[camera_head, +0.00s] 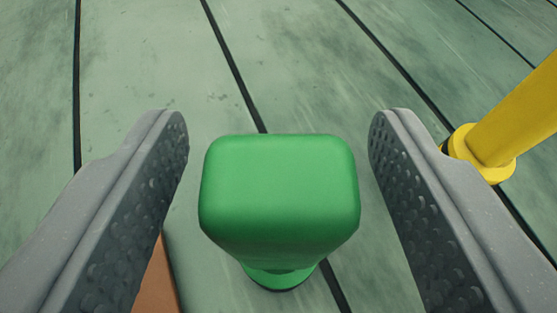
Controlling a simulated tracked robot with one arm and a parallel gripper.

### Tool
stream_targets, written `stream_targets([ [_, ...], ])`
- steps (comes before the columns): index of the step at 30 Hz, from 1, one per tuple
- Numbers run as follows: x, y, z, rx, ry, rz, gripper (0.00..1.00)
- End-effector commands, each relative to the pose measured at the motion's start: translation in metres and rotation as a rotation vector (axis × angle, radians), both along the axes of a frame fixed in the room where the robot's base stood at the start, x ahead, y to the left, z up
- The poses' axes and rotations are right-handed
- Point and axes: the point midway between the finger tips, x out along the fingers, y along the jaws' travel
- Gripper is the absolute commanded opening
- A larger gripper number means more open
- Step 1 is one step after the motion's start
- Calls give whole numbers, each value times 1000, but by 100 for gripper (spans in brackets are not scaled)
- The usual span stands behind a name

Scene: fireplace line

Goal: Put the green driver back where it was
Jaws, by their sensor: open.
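The green driver (280,195) is in the middle of the view, seen from its blocky, rounded green end. A narrower green collar shows below that end, and the rest of the driver is hidden beneath it. My gripper (279,140) is open, with one grey finger on each side of the green end. There is a visible gap between the driver and each finger, so neither appears to touch it.
A yellow rod with a flanged end (505,125) is at the right, just outside the right finger. A brown-orange edge (158,285) shows beside the left finger at the bottom. The green planked surface (290,60) ahead is clear.

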Motion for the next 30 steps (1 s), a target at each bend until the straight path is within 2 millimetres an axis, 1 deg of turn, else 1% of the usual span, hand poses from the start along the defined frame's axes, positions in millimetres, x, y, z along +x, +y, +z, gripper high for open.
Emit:
stream_targets([
  [1,-7,1,4,0,1,0,54],
  [9,-45,4,21,-1,-1,1,54],
  [18,-82,7,37,0,-1,1,54],
  [24,-95,7,41,0,0,0,54],
  [30,-99,7,42,1,1,0,54],
])
